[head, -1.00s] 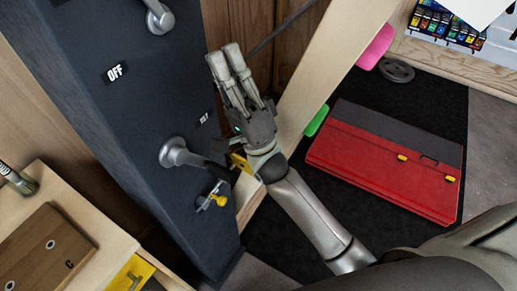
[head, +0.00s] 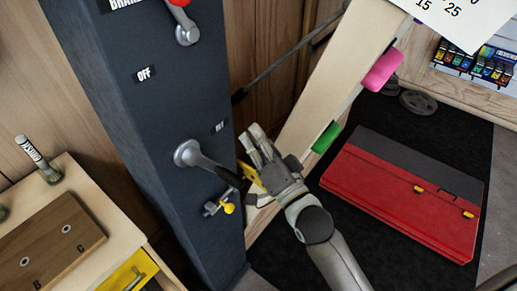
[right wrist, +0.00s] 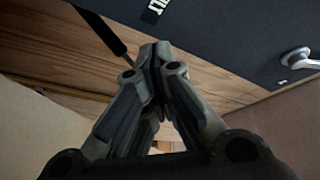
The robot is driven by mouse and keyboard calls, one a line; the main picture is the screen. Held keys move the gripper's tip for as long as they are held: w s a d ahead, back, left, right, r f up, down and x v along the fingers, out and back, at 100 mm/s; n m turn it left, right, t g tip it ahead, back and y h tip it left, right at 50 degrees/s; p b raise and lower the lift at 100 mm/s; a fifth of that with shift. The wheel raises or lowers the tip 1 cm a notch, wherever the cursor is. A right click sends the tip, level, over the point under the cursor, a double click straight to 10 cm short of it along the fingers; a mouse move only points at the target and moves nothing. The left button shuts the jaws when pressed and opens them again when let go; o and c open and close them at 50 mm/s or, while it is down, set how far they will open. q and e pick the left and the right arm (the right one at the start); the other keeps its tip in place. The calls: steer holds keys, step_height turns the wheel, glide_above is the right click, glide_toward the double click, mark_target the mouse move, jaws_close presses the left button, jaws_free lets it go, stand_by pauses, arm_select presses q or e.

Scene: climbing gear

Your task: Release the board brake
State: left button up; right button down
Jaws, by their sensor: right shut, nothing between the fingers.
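The dark blue column (head: 140,120) stands left of centre in the head view. A partly cut-off label reading "BRA..." (head: 122,3) is at its top, beside a silver lever (head: 187,34) with a red knob (head: 180,2). An "OFF" label (head: 143,74) is below. A lower silver lever (head: 188,153) with a dark handle points down-right. My right gripper (head: 252,134) is shut and empty, right of the column and beside the lower lever, apart from the brake lever. In the right wrist view its fingertips (right wrist: 156,50) meet. My left gripper is not in view.
A small yellow-knobbed pin (head: 228,208) sits below the lower lever. A pale wooden beam (head: 330,90) with pink (head: 384,69) and green (head: 326,138) holds rises behind my right arm. A red folded mat (head: 405,190) lies right. A wooden side table (head: 95,190) stands left.

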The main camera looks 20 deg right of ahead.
steer(key=shift+s+d+f+n+g, duration=0.15)
steer(key=shift+f+g, duration=0.15)
steer(key=shift+f, duration=0.35)
steer(key=shift+s+d+f+n+g, duration=0.15)
steer(key=shift+f+g, duration=0.15)
steer(key=shift+f, duration=0.35)
steer(key=shift+a, duration=0.1)
